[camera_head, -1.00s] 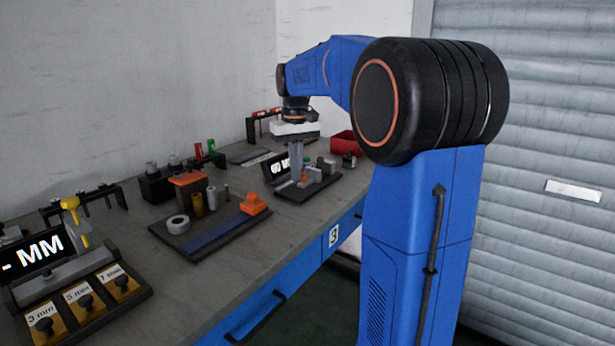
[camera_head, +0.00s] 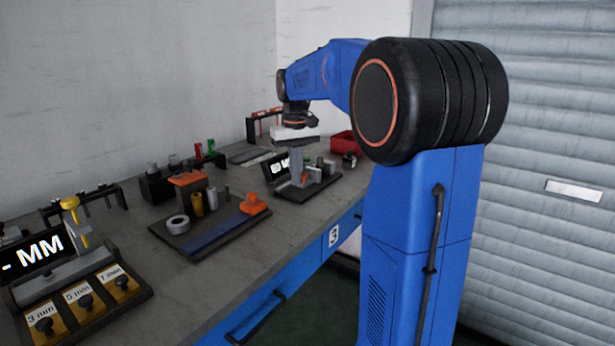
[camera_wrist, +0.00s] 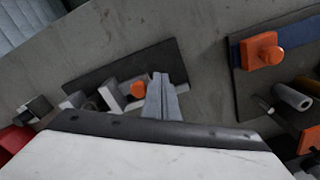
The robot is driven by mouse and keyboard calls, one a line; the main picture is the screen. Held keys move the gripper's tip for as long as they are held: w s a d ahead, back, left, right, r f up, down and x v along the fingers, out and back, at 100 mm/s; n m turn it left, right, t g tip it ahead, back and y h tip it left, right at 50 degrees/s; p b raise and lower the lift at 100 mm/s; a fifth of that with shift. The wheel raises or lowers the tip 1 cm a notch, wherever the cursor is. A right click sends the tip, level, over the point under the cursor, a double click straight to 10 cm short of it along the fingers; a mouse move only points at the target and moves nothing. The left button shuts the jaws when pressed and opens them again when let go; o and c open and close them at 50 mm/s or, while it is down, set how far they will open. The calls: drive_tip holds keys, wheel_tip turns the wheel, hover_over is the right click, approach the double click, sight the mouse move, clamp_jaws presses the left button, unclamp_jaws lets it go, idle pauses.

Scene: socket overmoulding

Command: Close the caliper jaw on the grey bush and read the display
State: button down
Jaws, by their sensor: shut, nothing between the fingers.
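My gripper (camera_head: 296,166) is shut and empty, with its fingers down over the caliper stand at the far part of the bench. Its closed fingers also show in the wrist view (camera_wrist: 161,97). The caliper's dark base (camera_head: 290,194) carries a display (camera_head: 277,167), partly hidden behind my fingers, so its reading is not clear. Grey blocks of the caliper (camera_head: 315,174) stand just right of the fingers. An orange part (camera_wrist: 138,90) sits beside the fingertips in the wrist view. I cannot tell the grey bush apart from the other grey parts, or whether my fingers touch anything.
A dark tray (camera_head: 195,249) with a ring, small cylinders and an orange knob lies nearer. A gauge stand (camera_head: 100,312) with another display is at the front left. A red bin (camera_head: 346,144) is behind right. Bare bench lies along the front edge.

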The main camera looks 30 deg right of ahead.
sight(303, 176)
drive_tip(key=shift+f, duration=0.95)
drive_tip(key=shift+w+d, duration=0.35)
drive_tip(key=shift+d, duration=0.5)
drive_tip(key=shift+w+d, duration=0.3)
drive_tip(key=shift+d, duration=0.55)
idle(1.4)
drive_tip(key=shift+s+a, duration=0.2)
drive_tip(key=shift+a, duration=0.35)
drive_tip(key=shift+r, duration=0.1)
drive_tip(key=shift+r, duration=3.9)
drive_tip(key=shift+s, duration=0.1)
